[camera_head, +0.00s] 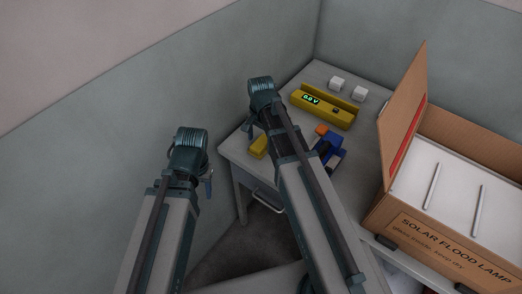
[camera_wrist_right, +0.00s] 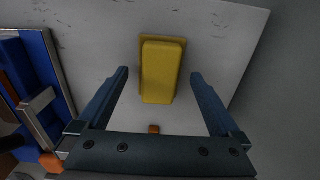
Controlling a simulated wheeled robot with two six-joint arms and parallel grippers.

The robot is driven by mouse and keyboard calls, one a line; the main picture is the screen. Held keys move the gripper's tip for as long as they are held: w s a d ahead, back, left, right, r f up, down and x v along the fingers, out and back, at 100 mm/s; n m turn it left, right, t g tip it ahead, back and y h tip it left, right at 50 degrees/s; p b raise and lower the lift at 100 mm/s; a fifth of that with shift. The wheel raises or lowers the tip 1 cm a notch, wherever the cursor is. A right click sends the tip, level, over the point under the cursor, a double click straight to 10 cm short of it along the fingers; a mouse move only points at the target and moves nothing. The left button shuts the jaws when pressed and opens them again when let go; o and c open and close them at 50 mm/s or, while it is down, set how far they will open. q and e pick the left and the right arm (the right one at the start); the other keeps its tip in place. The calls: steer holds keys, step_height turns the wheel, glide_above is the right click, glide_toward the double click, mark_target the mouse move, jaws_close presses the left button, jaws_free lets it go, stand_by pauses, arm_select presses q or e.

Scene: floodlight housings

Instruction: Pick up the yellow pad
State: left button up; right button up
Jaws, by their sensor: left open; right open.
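The yellow pad (camera_head: 259,147) lies near the left edge of the grey table. In the right wrist view the yellow pad (camera_wrist_right: 160,75) is a rounded block on a slightly wider yellow base, between the fingertips in the picture. My right gripper (camera_wrist_right: 160,73) is open and empty, with one finger to each side of the pad. It seems to be above the pad, with no contact visible. In the head view the right arm's wrist hides much of this gripper (camera_head: 249,130). My left gripper (camera_head: 208,184) is open, off the table to the left.
A blue device with an orange part (camera_head: 328,146) stands to the right of the pad. An open cardboard box (camera_head: 430,225) marked SOLAR FLOOD LAMP is at the right.

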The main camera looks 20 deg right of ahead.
mark_target(261, 142)
steer(key=shift+f+b, duration=0.35)
steer(key=shift+f, duration=0.5)
arm_select(q)
steer(key=shift+f, duration=0.75)
arm_select(e)
steer(key=shift+r, duration=0.1)
steer(key=c, duration=1.3)
arm_select(q)
steer(key=shift+r, duration=0.1)
arm_select(e)
steer(key=shift+r, duration=0.1)
step_height(261, 142, up, 10)
steer(key=p, duration=1)
arm_select(q)
step_height(261, 142, up, 10)
